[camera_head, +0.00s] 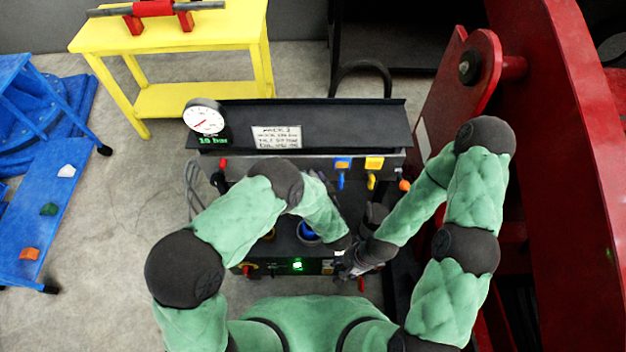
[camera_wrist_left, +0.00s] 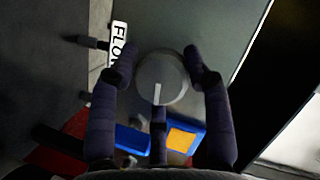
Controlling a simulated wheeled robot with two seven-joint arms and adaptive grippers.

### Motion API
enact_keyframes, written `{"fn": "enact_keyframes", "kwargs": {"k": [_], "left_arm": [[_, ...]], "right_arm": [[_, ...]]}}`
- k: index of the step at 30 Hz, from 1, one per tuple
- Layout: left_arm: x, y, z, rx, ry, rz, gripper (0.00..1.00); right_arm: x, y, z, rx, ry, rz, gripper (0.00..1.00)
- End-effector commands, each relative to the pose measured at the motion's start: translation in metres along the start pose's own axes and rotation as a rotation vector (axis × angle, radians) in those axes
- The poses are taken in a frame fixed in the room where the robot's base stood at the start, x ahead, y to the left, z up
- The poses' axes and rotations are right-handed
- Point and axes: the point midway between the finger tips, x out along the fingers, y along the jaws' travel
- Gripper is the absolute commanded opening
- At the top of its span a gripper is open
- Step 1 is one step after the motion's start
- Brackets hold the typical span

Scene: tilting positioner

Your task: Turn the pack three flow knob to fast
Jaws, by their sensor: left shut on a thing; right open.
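The flow knob (camera_wrist_left: 162,78) is a round grey knob with a white pointer line toward the bottom of the left wrist view. In the head view my left arm hides the knob. The pack (camera_head: 300,165) is a dark bench unit with a partly legible sign (camera_head: 277,136). My right gripper (camera_head: 354,267) is open by the pack's lower front panel, partly hidden by its wrist. No fast mark is readable.
Blue (camera_head: 342,163) and yellow (camera_head: 374,163) valve handles sit on the pack's panel. A pressure gauge (camera_head: 205,117) stands at its left. A red frame (camera_head: 580,150) closes off the right. A yellow table (camera_head: 165,35) and blue bench (camera_head: 45,215) stand left, with free floor between.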

Motion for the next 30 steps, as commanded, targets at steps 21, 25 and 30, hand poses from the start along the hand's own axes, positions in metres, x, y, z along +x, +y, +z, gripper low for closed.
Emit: {"fn": "enact_keyframes", "kwargs": {"k": [21, 25, 30], "left_arm": [[0.0023, -0.0056, -0.0025, 0.055, -0.002, -0.042, 0.52], [0.0019, -0.0045, -0.0024, 0.056, -0.001, -0.039, 0.68], [0.0012, -0.0029, -0.0017, 0.058, 0.0, -0.035, 0.68]], "right_arm": [[-0.0009, -0.0003, 0.0, 0.0, 0.0, 0.0, 0.48], [-0.0008, -0.0003, 0.0, 0.0, 0.0, 0.0, 0.48], [-0.0007, -0.0002, 0.0, 0.0, 0.0, 0.0, 0.48]]}}
